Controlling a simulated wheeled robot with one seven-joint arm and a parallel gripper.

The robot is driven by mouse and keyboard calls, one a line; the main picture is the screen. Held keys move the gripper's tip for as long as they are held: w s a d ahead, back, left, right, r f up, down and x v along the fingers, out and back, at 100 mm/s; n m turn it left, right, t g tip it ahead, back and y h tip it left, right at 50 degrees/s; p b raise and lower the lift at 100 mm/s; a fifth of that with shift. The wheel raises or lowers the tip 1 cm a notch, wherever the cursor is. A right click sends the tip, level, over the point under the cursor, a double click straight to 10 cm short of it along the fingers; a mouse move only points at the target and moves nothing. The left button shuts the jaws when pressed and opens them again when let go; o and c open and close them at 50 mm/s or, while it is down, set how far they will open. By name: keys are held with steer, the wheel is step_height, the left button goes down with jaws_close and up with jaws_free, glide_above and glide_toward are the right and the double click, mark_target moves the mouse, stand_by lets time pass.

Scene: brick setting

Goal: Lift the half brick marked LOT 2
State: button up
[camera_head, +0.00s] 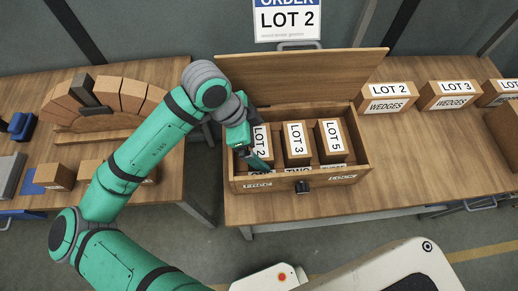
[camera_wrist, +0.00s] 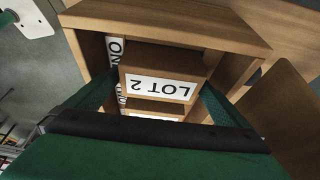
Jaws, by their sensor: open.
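The half brick marked LOT 2 (camera_head: 262,138) stands in the left compartment of an open wooden box (camera_head: 277,186). The half bricks marked LOT 3 (camera_head: 296,142) and LOT 5 (camera_head: 332,142) stand in the compartments to its right. My gripper (camera_head: 257,158) is down at the left end of the box, partly covering the LOT 2 brick. In the wrist view, the LOT 2 brick (camera_wrist: 162,72) appears with its label upside down, between my two open fingers (camera_wrist: 158,95). I cannot tell whether either finger touches it.
The box lid (camera_head: 300,75) stands raised behind the bricks. Wooden blocks labelled LOT 2 WEDGES (camera_head: 388,98) and LOT 3 WEDGES (camera_head: 450,95) stand to the right. A brick arch (camera_head: 105,95) is on the left table.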

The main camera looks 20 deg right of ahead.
steer(key=shift+c, duration=0.6)
steer(key=shift+w, duration=0.1)
steer(key=c, duration=1.8)
